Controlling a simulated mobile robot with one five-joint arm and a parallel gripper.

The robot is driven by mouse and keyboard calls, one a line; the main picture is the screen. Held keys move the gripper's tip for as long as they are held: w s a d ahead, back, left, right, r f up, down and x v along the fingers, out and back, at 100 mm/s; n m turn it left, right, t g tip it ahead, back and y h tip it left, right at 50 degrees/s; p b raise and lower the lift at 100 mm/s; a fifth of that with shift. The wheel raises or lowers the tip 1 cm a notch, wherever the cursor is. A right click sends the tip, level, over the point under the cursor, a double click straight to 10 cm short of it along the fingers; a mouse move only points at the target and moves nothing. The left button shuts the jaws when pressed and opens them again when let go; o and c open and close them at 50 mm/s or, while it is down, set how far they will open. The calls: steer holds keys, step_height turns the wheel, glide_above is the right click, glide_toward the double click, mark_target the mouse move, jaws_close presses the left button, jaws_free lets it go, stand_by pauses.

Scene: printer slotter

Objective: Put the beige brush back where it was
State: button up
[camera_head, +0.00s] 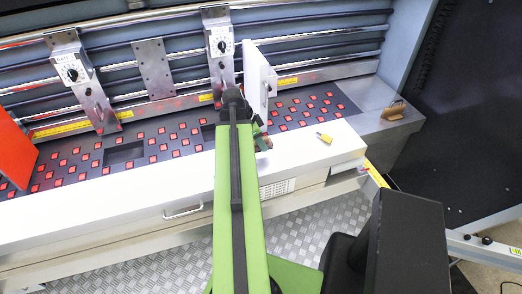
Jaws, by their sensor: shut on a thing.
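My gripper (258,131) is at the far end of my green arm, above the front edge of the machine's dotted bed. It is shut on a small brownish thing (267,142), mostly hidden by the arm and jaws. This looks like the beige brush, but too little shows to be certain.
A white upright plate (258,78) stands just behind my gripper. Two dial units (70,70) (221,45) hang on the rails. The yellow padlock-like object (324,138) lies on the white cover (120,207). An orange-red panel (14,150) is at the left. The right ledge has bare room.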

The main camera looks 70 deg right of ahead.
step_height(320, 180, down, 4)
steer(key=b, duration=0.4)
steer(key=shift+f, duration=0.15)
steer(key=shift+r, duration=0.2)
steer(key=shift+f, duration=0.1)
steer(key=o, duration=1.3)
steer(key=shift+r+p, duration=0.4)
steer(key=shift+p, duration=0.05)
steer(key=p+v, duration=1)
steer(key=v, duration=0.1)
steer(key=shift+r, duration=0.15)
steer(key=shift+w+a, duration=0.1)
steer(key=shift+a, duration=0.05)
